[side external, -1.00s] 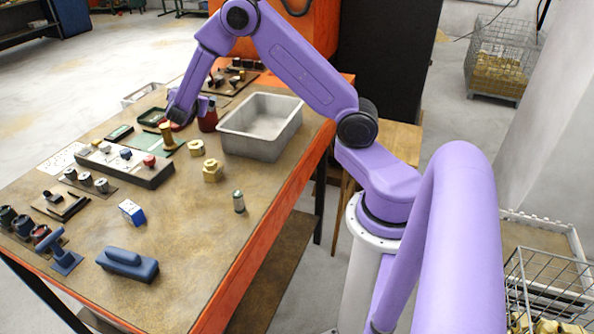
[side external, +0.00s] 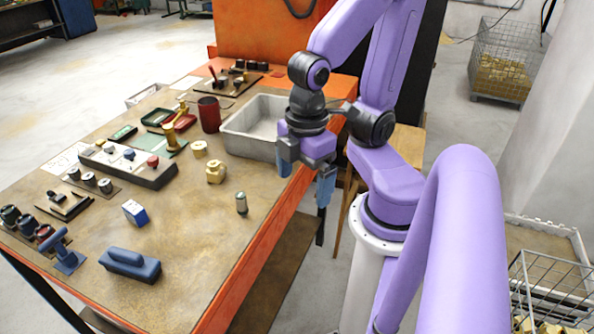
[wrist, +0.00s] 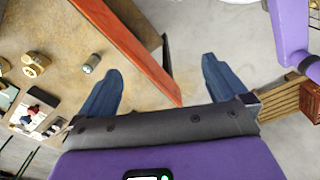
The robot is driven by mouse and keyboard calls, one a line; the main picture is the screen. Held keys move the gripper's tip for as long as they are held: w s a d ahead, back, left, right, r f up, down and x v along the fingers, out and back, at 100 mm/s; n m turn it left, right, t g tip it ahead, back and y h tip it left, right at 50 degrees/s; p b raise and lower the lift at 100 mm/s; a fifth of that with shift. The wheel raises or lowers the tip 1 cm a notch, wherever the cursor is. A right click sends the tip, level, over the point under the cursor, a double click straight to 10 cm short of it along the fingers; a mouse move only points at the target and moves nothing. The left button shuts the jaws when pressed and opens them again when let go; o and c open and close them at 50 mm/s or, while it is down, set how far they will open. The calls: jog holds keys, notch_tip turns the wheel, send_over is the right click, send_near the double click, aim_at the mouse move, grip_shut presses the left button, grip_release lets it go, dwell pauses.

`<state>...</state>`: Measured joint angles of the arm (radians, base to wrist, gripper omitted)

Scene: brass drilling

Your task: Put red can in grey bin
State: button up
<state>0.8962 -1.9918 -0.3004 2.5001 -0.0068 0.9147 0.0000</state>
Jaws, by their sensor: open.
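The red can (side external: 209,114) is dark red and stands upright on the table, left of the grey bin, in the side view. The grey bin (side external: 246,146) is a rectangular open tub near the table's right edge. Its right part is hidden behind my gripper (side external: 305,182). My gripper is open, pointing down with its blue fingers apart, at the table's right edge on the near side of the bin. In the wrist view, the open fingers (wrist: 162,68) have nothing between them but table edge and floor. Neither can nor bin shows there.
The brown table (side external: 190,235) has an orange edge (side external: 262,262). A small green-grey cylinder (side external: 241,203) and brass fittings (side external: 215,171) stand left of my gripper. The front middle is fairly clear.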

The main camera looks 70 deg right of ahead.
jog(key=shift+s, duration=0.1)
dwell(0.3)
jog(key=n+t+h, duration=0.8)
jog(key=n+h, duration=0.3)
jog(key=n, duration=0.2)
send_near(208, 107)
jog(key=x, duration=0.9)
jog(key=shift+d+f, duration=0.1)
jog(key=shift+d, duration=0.2)
jog(key=shift+x, duration=2.8)
